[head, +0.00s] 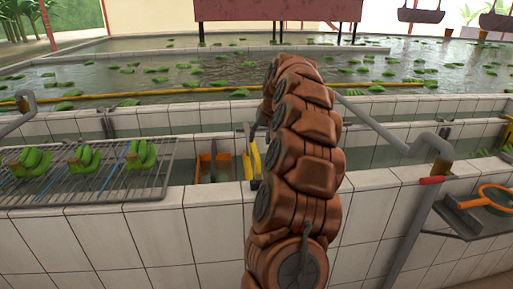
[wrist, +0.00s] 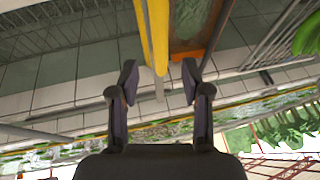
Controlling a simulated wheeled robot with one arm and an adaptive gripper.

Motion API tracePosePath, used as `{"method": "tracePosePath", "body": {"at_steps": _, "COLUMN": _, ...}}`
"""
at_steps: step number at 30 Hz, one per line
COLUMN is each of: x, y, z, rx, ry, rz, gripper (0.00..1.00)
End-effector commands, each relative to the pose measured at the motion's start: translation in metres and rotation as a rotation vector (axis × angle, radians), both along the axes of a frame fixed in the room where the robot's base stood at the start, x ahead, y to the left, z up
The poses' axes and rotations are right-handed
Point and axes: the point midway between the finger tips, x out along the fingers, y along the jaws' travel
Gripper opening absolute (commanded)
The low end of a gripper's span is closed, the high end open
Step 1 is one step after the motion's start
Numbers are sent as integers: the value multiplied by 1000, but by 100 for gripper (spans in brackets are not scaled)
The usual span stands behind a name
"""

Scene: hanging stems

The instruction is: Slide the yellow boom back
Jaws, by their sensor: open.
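The yellow boom (head: 180,94) is a long thin bar lying across the water of the pool, beyond the near tiled wall. My arm crosses in front of part of it. A thin yellow line, likely the same boom, runs across the lower wrist view (wrist: 262,105). My gripper (wrist: 158,70) is open, its two dark fingers apart. Two upright yellow bars (wrist: 158,35) come down between or just past the fingertips; contact cannot be told. A yellow piece (head: 253,158) beside my arm in the head view may be the same thing. My gripper is mostly hidden there.
A wire rack (head: 90,195) with green banana bunches (head: 84,158) stands at left. An orange bin (head: 222,160) sits in the near trough. A grey bent pipe with a red grip (head: 432,180) and an orange-rimmed net (head: 495,190) are at right. Green bunches float on the pool.

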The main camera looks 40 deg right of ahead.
Motion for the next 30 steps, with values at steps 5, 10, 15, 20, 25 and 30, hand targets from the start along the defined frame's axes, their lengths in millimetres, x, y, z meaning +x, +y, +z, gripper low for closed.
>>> {"method": "tracePosePath", "body": {"at_steps": 5, "x": 10, "y": -1, "z": -22, "rx": 4, "ry": 3, "rz": 1, "gripper": 48}}
{"method": "tracePosePath", "body": {"at_steps": 10, "x": 20, "y": -4, "z": -43, "rx": 2, "ry": 0, "rz": 0, "gripper": 48}}
{"method": "tracePosePath", "body": {"at_steps": 15, "x": 25, "y": -4, "z": -55, "rx": 2, "ry": 0, "rz": 0, "gripper": 48}}
{"method": "tracePosePath", "body": {"at_steps": 20, "x": 25, "y": -5, "z": -55, "rx": 0, "ry": -1, "rz": 0, "gripper": 48}}
{"method": "tracePosePath", "body": {"at_steps": 25, "x": 25, "y": -5, "z": -55, "rx": 0, "ry": -1, "rz": 0, "gripper": 36}}
{"method": "tracePosePath", "body": {"at_steps": 30, "x": 25, "y": -5, "z": -55, "rx": 0, "ry": -1, "rz": 0, "gripper": 18}}
